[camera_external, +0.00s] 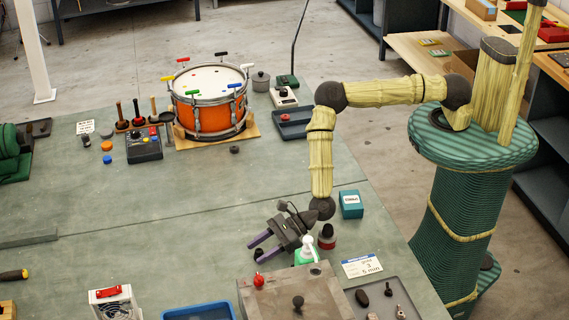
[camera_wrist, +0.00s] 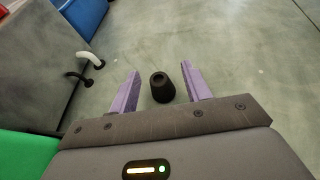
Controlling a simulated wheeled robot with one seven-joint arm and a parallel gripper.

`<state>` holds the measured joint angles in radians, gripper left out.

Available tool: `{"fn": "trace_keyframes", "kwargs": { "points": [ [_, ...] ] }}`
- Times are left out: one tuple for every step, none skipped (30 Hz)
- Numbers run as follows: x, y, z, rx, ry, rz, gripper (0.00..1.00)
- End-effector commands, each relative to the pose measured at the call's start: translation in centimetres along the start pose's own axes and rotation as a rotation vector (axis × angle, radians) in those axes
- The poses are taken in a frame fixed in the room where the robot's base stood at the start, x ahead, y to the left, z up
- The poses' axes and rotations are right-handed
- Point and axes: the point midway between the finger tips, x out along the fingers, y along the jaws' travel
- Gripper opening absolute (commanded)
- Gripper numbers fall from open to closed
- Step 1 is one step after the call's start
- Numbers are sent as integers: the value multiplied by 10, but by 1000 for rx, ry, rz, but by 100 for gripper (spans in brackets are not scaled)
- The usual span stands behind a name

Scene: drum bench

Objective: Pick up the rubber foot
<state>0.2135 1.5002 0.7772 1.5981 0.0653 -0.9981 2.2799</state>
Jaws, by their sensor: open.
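The rubber foot (camera_wrist: 161,90) is a small black tapered piece with a hollow in its top. It stands on the bench between my gripper's (camera_wrist: 161,72) two purple fingers in the wrist view, with a gap on both sides. In the external view the foot (camera_external: 258,254) is a small dark shape by the fingers of my gripper (camera_external: 252,252). My gripper is open and empty, low over the bench. I cannot tell how far the fingertips are above the surface.
A grey metal box (camera_external: 270,298) with a red knob stands close in front of my gripper. A blue tray (camera_external: 198,312) lies front left. The bench towards the orange drum (camera_external: 207,115) is clear.

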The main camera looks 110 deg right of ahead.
Motion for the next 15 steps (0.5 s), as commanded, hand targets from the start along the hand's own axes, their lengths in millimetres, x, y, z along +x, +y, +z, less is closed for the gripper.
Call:
{"fn": "trace_keyframes", "kwargs": {
  "points": [
    [4, 2, 1, -2, 1, 1, 48],
    [8, 2, 0, -2, 0, -1, 48],
    [12, 1, 0, -1, 0, -1, 48],
    [15, 2, 0, 0, 0, 0, 48],
    [18, 2, 0, 0, -1, -1, 48],
    [21, 2, 0, 0, 0, 0, 48],
    [23, 2, 0, 0, 1, 0, 48],
    [25, 2, -1, 0, 1, 0, 48],
    [26, 1, -1, 0, 1, 0, 48],
    [27, 1, -1, 0, 1, 0, 48],
    [27, 1, -1, 0, 1, 0, 48],
    [27, 1, -1, 0, 1, 0, 48],
    [27, 1, -1, 0, 1, 0, 48],
    [27, 1, -1, 0, 1, 0, 48],
    [27, 1, -1, 0, 1, 0, 48]
  ]
}}
